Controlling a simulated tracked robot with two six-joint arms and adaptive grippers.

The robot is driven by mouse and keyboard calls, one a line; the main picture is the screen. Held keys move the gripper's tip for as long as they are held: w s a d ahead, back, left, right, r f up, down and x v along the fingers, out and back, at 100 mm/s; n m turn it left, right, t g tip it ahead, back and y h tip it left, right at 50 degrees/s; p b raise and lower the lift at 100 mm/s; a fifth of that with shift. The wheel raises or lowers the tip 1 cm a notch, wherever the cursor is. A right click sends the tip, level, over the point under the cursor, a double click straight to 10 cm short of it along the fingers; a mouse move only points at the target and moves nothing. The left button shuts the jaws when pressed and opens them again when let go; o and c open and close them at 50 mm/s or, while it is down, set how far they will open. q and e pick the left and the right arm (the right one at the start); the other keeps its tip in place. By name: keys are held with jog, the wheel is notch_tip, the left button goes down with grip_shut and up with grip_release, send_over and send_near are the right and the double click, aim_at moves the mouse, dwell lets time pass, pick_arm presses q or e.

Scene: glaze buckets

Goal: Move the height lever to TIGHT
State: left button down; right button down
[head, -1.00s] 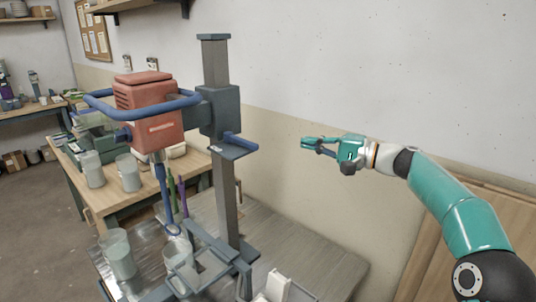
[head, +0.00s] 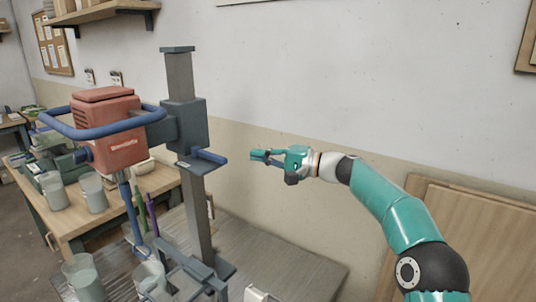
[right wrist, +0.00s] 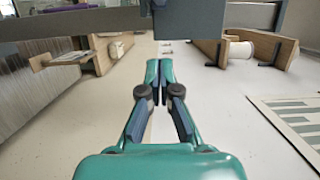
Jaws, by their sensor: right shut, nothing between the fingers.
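The height lever (head: 209,156) is a short blue bar on the dark grey carriage (head: 178,125) of the mixer stand, pointing right in the head view. I cannot read any TIGHT marking near it. My right gripper (head: 252,155), teal with dark pads, is shut and empty. Its fingertips point left at the lever, a small gap to the right of its end. In the right wrist view the closed fingers (right wrist: 159,66) point straight ahead. A dark bar (right wrist: 70,22) crosses the top left there; I cannot tell which part it is. My left gripper is not in view.
The red mixer head (head: 110,130) with its blue hoop handle hangs left of the column (head: 196,215). Glaze buckets (head: 84,277) stand below it. A wooden table (head: 75,222) is behind at left. The space before the wall, right of the column, is clear around my arm.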

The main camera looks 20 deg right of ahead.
aim_at(209, 156)
jog(key=w+a+p, duration=0.1)
jog(key=a, duration=0.6)
jog(key=shift+w+a, duration=0.1)
jog(key=shift+w, duration=0.05)
